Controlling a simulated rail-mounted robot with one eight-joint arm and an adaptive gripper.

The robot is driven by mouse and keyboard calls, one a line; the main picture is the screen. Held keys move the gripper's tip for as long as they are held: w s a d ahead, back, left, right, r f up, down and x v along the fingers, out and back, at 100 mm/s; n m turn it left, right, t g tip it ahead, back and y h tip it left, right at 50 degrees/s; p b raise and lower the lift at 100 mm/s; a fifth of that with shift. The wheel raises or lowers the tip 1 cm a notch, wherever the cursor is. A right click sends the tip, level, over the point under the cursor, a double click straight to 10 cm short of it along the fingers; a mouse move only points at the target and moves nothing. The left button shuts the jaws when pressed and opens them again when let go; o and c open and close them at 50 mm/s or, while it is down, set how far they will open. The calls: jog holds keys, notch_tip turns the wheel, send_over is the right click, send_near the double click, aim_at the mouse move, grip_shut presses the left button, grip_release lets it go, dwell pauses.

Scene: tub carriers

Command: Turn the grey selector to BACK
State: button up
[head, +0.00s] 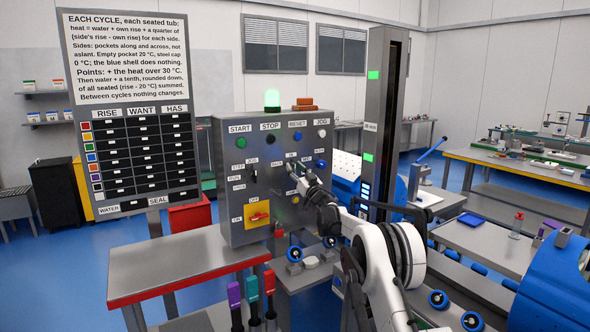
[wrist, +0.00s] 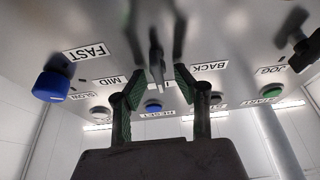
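The grey selector (wrist: 157,62) is on the control panel, seen upside down in the wrist view. A BACK label (wrist: 209,67) is to its right there, and a label mostly hidden by my gripper is below it. My gripper (wrist: 158,78) is open, with one green-padded finger on each side of the selector. A gap shows between each pad and the selector, so the fingers do not appear to touch it. I cannot tell exactly which label the selector points to.
A blue knob (wrist: 52,87) sits close by, near the FAST and MID labels. The control panel (head: 233,137) also bears a dark switch (head: 254,174), a red handle on a yellow plate (head: 257,216) and several push buttons. A dark column (head: 384,110) stands to its right.

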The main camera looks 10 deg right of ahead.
grip_shut()
jog(key=shift+f+n+g+y+b, duration=0.1)
jog(key=shift+n+g+y+b, duration=0.2)
jog(key=shift+n+y+b, duration=0.5)
jog(key=n, duration=0.2)
jog(key=shift+a+f+n+y+b, duration=0.1)
jog(key=shift+n+y+b, duration=0.2)
jog(key=shift+n+b, duration=0.1)
jog(key=n+g+y+b, duration=0.1)
jog(key=n, duration=0.3)
jog(key=shift+s+a+g, duration=0.1)
jog(key=shift+g, duration=0.3)
jog(key=shift+s+a+f+n+g+y, duration=0.1)
jog(key=shift+n+g+y, duration=0.35)
jog(key=shift+n, duration=0.9)
jog(key=shift+w+a+r+n+g+y, duration=0.1)
jog(key=shift+n+g+y, duration=0.1)
jog(key=shift+n+g, duration=0.8)
jog(key=shift+s+f+n+g+y, duration=0.1)
jog(key=shift+n+g+y, duration=0.2)
jog(key=shift+n, duration=1.35)
